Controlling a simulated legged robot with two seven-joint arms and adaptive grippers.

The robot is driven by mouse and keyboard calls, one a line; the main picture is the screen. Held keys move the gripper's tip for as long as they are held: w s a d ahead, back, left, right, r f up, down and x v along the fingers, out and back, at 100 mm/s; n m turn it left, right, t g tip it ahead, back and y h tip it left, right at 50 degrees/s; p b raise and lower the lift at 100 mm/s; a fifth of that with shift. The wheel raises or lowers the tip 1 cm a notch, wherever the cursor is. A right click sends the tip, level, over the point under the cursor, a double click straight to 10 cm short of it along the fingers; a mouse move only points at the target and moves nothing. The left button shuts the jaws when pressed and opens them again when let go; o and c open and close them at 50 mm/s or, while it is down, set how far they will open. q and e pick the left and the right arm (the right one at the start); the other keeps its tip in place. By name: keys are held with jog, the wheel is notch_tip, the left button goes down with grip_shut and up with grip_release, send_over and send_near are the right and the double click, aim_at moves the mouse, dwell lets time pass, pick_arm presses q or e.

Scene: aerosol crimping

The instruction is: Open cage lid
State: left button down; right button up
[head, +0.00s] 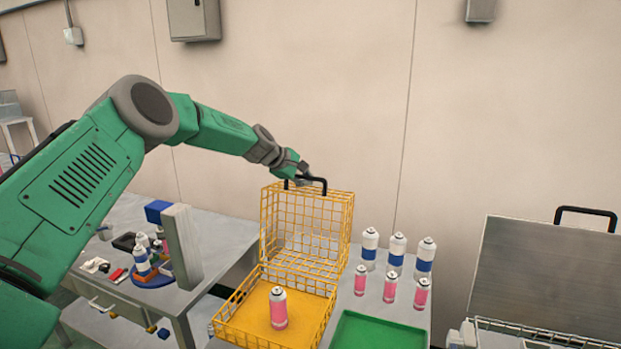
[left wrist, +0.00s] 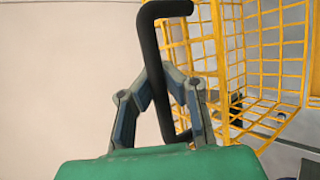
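The yellow wire cage (head: 232,322) stands on the table with its lid (head: 347,225) raised about upright at the back. One pink can (head: 278,308) stands inside the cage. A black handle (head: 322,181) is on the lid's top edge. My left gripper (head: 304,178) is at this handle. In the left wrist view, the gripper's fingers (left wrist: 162,75) close in around the black handle bar (left wrist: 150,45), and the lid's yellow mesh (left wrist: 222,50) is to the right. The exact finger contact is partly hidden by the bar. My right gripper is not in view.
Several white-blue and pink cans (head: 397,250) stand right of the cage. A green tray (head: 378,331) lies in front of them. A grey panel with a black handle (head: 548,275) stands at the right. A side table (head: 222,240) with cans and small parts is at the left.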

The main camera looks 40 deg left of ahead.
pick_arm(q)
jog(key=shift+w+a+r, duration=0.15)
jog(key=shift+w+r, duration=0.05)
jog(key=shift+r, duration=0.35)
jog(key=c, duration=1.6)
grip_release()
jog(key=shift+a, duration=0.1)
jog(key=shift+o, duration=0.2)
jog(key=shift+s+f, duration=0.1)
jog(key=shift+s, duration=0.15)
jog(key=shift+f, duration=0.1)
jog(key=v, duration=1.2)
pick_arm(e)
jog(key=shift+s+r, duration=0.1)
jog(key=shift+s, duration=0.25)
pick_arm(q)
jog(key=shift+f, duration=0.1)
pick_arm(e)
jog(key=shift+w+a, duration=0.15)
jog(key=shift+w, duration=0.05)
